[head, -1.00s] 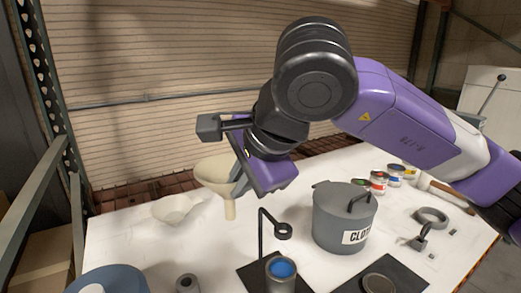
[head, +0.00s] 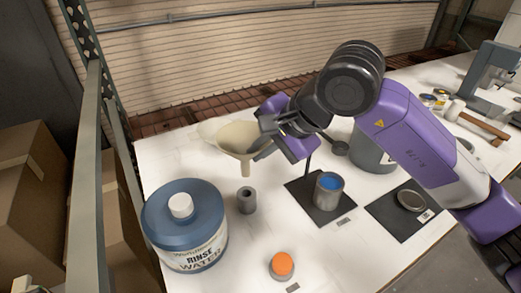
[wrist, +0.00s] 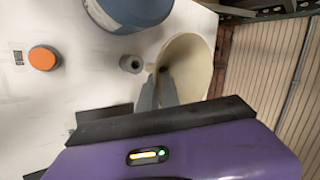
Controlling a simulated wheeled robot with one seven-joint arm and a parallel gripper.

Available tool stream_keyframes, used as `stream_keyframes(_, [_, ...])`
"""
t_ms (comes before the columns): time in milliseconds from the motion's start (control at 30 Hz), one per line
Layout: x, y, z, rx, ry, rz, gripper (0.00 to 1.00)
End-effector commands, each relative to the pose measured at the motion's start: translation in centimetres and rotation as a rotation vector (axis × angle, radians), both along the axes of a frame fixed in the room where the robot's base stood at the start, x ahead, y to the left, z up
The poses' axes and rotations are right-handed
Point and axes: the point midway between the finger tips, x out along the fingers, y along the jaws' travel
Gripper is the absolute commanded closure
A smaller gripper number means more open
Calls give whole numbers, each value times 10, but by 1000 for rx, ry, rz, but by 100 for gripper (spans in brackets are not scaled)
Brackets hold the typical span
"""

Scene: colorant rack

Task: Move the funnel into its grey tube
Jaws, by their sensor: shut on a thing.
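The cream funnel (head: 238,138) is held upright by my gripper (head: 262,150), its spout pointing down. In the head view it is above and just behind the grey tube (head: 246,200), apart from it. The tube is a short grey cylinder with a dark round opening, standing on the white table. In the wrist view the funnel's wide mouth (wrist: 190,65) is beside my gripper's fingers (wrist: 157,92), which are shut on it. The tube (wrist: 131,63) shows to the left of the funnel there.
A blue-lidded rinse water jug (head: 185,228) stands left of the tube. A blue-filled can (head: 328,188) on a dark mat is to its right. An orange-topped item (head: 282,265) is in front.

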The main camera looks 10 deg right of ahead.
Motion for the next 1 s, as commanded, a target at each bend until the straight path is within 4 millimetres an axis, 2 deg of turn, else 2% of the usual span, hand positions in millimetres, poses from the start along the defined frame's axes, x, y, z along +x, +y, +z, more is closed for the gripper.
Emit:
stream_keyframes(767, [0, 0, -2, -1, -3, 13, 100])
stream_keyframes(1000, [0, 0, -24, 0, -1, 14, 100])
